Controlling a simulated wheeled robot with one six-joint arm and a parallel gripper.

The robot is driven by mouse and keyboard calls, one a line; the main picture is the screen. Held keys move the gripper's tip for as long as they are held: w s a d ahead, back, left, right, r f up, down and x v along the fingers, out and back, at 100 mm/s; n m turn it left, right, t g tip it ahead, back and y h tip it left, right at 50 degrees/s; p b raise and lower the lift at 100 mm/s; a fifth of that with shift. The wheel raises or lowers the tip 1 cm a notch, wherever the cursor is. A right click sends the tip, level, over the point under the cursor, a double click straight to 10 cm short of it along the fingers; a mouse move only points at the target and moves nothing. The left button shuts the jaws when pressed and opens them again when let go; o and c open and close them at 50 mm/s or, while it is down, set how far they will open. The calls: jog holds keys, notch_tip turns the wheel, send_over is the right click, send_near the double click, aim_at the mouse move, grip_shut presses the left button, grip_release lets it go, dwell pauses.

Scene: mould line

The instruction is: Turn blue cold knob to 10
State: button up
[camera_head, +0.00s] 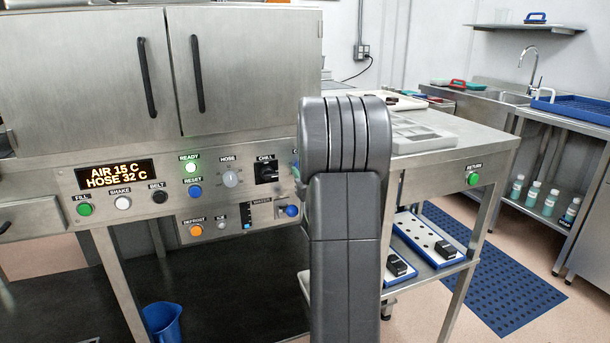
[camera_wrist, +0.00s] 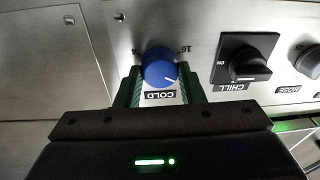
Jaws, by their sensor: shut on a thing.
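The blue cold knob (camera_wrist: 158,66) is in the upper middle of the wrist view, on a steel panel. A white pointer line on its face points toward the lower right of the picture. The marks "4" (camera_wrist: 136,50) and "16" (camera_wrist: 184,49) sit above it at left and right. An upside-down COLD label (camera_wrist: 161,95) is below it. My gripper (camera_wrist: 160,76) is shut on the knob, one green-edged finger on each side. In the head view my arm hides most of the knob and the gripper.
The black CHILL switch (camera_wrist: 248,60) and the grey HOSE knob (camera_wrist: 309,60) are right of the knob in the wrist view. In the head view, the display (camera_head: 116,174) reads AIR 15 C, HOSE 32 C. A steel table (camera_head: 450,140) stands to the right.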

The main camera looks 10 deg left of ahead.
jog(key=m+h, duration=0.1)
jog(key=m, duration=0.5)
jog(key=m+t+b, duration=0.1)
jog(key=m, duration=0.5)
jog(key=shift+f+m+h, duration=0.15)
jog(key=shift+m+h, duration=0.25)
jog(key=shift+m, duration=0.3)
jog(key=o, duration=1)
jog(key=shift+s, duration=0.1)
jog(key=v, duration=1.3)
jog(key=shift+s+d, duration=0.2)
jog(key=shift+s, duration=0.1)
jog(key=shift+w, duration=0.1)
